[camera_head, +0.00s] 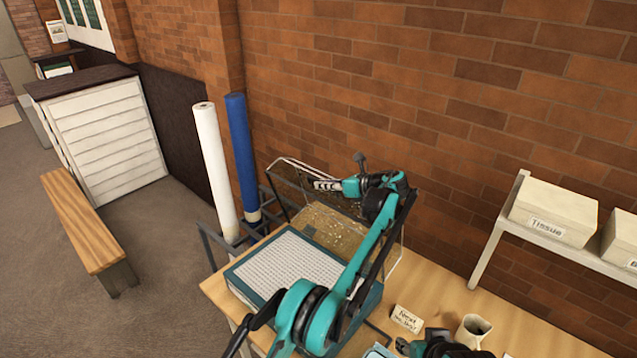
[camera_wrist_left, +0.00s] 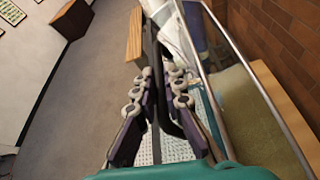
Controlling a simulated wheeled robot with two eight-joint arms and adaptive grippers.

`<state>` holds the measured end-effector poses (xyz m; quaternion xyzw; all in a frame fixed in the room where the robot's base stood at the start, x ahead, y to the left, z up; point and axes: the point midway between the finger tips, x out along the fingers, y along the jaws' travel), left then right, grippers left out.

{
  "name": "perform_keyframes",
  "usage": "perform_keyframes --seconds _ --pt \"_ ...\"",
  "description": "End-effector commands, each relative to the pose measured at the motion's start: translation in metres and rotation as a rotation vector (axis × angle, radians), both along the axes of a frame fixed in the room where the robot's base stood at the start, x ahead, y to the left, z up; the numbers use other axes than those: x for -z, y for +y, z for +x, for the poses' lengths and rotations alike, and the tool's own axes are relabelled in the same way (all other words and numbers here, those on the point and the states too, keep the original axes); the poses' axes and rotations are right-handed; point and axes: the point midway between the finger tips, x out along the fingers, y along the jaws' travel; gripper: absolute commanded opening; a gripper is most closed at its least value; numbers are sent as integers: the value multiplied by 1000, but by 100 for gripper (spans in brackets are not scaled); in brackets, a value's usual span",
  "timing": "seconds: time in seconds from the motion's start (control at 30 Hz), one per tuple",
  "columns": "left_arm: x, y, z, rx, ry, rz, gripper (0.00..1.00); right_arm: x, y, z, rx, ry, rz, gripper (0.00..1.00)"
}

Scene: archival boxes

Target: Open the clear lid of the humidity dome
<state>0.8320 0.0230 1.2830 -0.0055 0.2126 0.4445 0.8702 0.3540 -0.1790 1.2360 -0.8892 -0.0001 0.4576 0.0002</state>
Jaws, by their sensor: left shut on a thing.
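The humidity dome has a teal base with a white gridded tray (camera_head: 287,265) on the wooden table. Its clear lid (camera_head: 398,262) stands raised and tilted at the back of the base, with a pale rim. My left gripper (camera_head: 326,185) is shut at the raised edge of the lid, high above the tray. In the left wrist view the fingers (camera_wrist_left: 160,95) close around a dark bar at the lid's edge, and the clear panel (camera_wrist_left: 235,95) runs along their right. Dark and teal parts of my right arm show at the bottom edge; its fingertips cannot be made out.
A white roll (camera_head: 214,170) and a blue roll (camera_head: 243,150) stand in a dark rack left of the lid. A card (camera_head: 407,319) and a mug (camera_head: 472,331) are on the table (camera_head: 530,335). A shelf with boxes (camera_head: 553,211) is at right. A brick wall is close behind.

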Motion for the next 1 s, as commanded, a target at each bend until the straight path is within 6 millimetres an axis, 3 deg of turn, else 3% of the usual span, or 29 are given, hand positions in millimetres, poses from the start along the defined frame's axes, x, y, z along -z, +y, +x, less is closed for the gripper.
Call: perform_keyframes --seconds 0.47,0.5,0.57,1.0 --pt "2 -3 -1 -1 1 -4 0 -1 0 0 0 0 0 40" --pt "2 -3 -1 -1 1 -5 20 -1 0 0 0 0 0 40" --pt "1 -3 -1 -1 1 -4 31 -1 0 0 0 0 0 40" --pt "-3 -9 -4 1 0 -3 31 -1 0 0 0 0 0 40"
